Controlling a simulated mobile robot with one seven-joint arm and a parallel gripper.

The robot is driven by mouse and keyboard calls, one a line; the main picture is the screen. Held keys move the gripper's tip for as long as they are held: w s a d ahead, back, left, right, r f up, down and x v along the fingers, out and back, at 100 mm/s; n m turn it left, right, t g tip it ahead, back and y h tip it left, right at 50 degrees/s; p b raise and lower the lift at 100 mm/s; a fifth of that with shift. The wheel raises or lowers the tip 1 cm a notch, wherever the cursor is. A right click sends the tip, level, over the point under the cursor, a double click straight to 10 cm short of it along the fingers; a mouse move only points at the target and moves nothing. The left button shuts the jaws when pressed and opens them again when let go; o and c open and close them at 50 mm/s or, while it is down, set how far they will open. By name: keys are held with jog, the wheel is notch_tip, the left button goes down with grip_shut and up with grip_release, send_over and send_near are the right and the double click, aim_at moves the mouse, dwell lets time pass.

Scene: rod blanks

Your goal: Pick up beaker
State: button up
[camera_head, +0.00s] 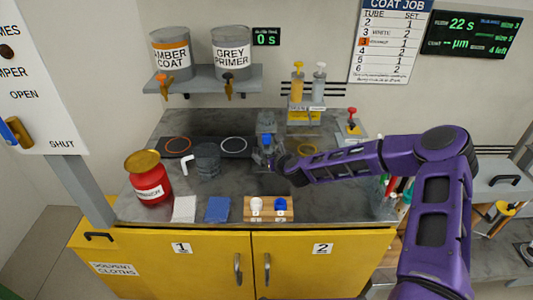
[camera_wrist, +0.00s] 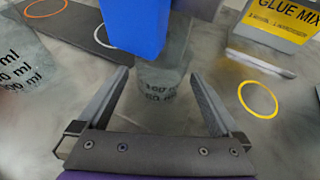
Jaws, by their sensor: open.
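A clear beaker (camera_wrist: 162,78) with dark ml markings stands upright between and just beyond the fingertips in the wrist view. My gripper (camera_wrist: 160,88) is open, with one finger on each side of the beaker; I cannot tell whether either touches it. A blue block (camera_wrist: 138,25) covers the view above the beaker's rim. In the head view my gripper (camera_head: 268,158) is at the middle of the bench, and the beaker is hard to make out there.
A grey measuring jug (camera_head: 207,160) with a white handle stands to the left. A red can (camera_head: 149,178) is further left. A dark mat with an orange ring (camera_head: 177,145) and a white ring (camera_head: 234,144) lies behind. A yellow ring (camera_wrist: 258,99) is to the right.

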jog(key=shift+x, duration=1.2)
jog(key=c, duration=1.2)
